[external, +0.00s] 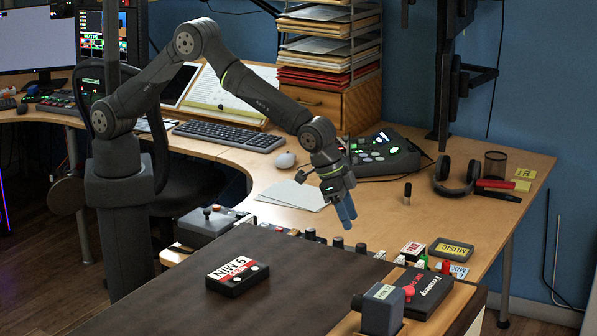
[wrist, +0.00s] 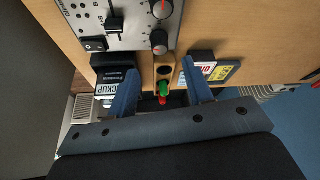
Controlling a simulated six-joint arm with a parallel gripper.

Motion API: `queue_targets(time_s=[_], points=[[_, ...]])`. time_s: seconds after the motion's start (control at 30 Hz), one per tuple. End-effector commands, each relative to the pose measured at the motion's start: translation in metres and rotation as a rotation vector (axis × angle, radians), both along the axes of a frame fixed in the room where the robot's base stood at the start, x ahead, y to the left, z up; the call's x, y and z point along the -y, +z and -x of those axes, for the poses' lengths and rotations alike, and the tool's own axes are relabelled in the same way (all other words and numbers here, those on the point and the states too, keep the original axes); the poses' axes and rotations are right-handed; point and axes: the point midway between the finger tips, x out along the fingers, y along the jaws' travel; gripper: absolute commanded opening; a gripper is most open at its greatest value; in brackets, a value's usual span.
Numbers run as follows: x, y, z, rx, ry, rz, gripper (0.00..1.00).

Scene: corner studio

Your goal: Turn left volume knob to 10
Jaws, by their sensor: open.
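My gripper (external: 344,212) hangs with blue fingers pointing down, over the row of controls along the near desk edge. In the wrist view its two fingers (wrist: 161,92) are apart with nothing gripped. A grey panel (wrist: 128,35) shows ahead of them, with a dark knob (wrist: 160,9) bearing a red mark and another knob (wrist: 158,38) nearer the fingers. I cannot tell which is the left volume knob, and no number scale is readable. In the external view small dark knobs (external: 338,242) stand in the row below the gripper.
Between the fingers in the wrist view are a small green piece (wrist: 163,88) and a red one. Dark labelled boxes (wrist: 115,75) sit close to the left finger, another near the right. A "9 MIN" cassette-like box (external: 237,275) lies on the dark surface. Headphones (external: 457,176) lie behind.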

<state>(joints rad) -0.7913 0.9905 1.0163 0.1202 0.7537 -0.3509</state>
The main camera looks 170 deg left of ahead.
Motion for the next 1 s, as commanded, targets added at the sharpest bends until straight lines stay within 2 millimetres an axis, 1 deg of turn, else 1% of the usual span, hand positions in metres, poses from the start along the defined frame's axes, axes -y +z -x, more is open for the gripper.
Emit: queue_targets(time_s=[0.03, 0.2, 0.4, 0.6, 0.87, 0.97, 1.0], points=[[-0.004, -0.011, -0.002, -0.001, 0.000, 0.000, 0.46], [-0.014, -0.040, -0.008, -0.002, 0.000, 0.001, 0.46], [-0.022, -0.063, -0.014, 0.000, -0.001, 0.000, 0.46], [-0.026, -0.072, -0.016, 0.000, -0.001, -0.001, 0.46], [-0.026, -0.073, -0.017, 0.000, -0.001, -0.001, 0.46], [-0.026, -0.073, -0.017, 0.000, -0.001, -0.001, 0.29], [-0.026, -0.073, -0.016, 0.000, -0.001, -0.001, 0.21]])
